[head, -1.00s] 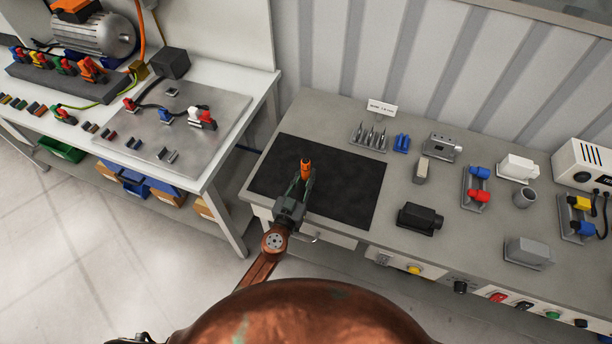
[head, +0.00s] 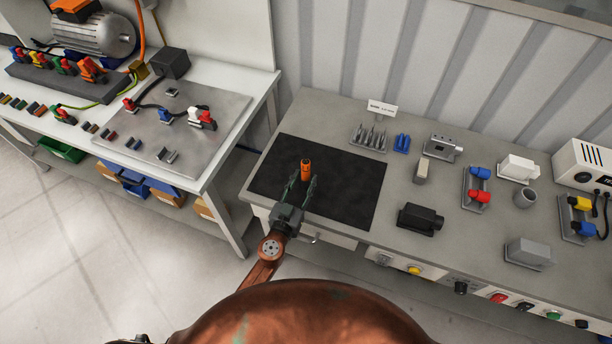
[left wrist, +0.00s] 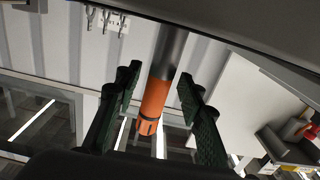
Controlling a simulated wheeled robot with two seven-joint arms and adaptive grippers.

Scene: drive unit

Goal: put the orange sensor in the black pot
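The orange sensor (head: 306,170) stands upright over the black mat in the head view. In the left wrist view the orange sensor (left wrist: 156,98) has a dark grey cylinder (left wrist: 171,48) at its far end. I cannot tell whether this cylinder is the sensor's own body or the black pot. No separate black pot can be made out. My left gripper (head: 302,182) is open, one finger on each side of the sensor. The left wrist view shows gaps between the sensor and both green fingers (left wrist: 159,78). My right gripper is not in view.
The black mat (head: 350,195) lies on the grey bench (head: 460,245). To its right are a black block (head: 420,219), a grey cup (head: 525,197) and holders with blue and red parts. A pronged rack (head: 369,137) stands behind the mat. A second bench is at left.

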